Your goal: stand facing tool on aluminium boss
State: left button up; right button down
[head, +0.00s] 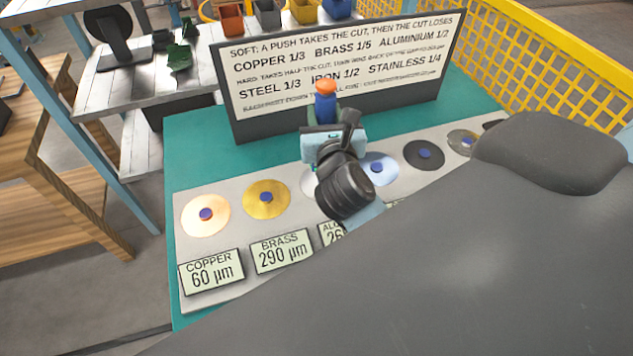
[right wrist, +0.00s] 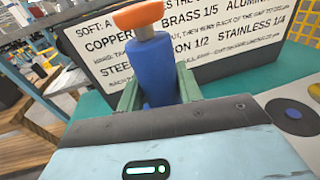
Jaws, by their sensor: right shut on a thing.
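The facing tool (head: 325,103) is a blue cylinder with an orange top. My right gripper (head: 325,125) is shut on it and holds it upright. In the right wrist view the tool (right wrist: 157,72) stands between the two green fingers. The aluminium boss (head: 308,181) is third from the left in the row of round discs, mostly hidden behind my right gripper and wrist. Its label (head: 331,233) is partly covered. The tool's lower end is hidden, so I cannot tell whether it touches anything. My left gripper is not in view.
Copper (head: 192,222) and brass (head: 252,205) discs with blue centres lie left on the grey plate (head: 226,292). Several more discs lie right. A sign board (head: 236,125) stands behind on the green top (head: 190,150). A yellow mesh fence (head: 530,80) is at the right.

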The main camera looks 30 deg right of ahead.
jog(key=shift+r, duration=0.15)
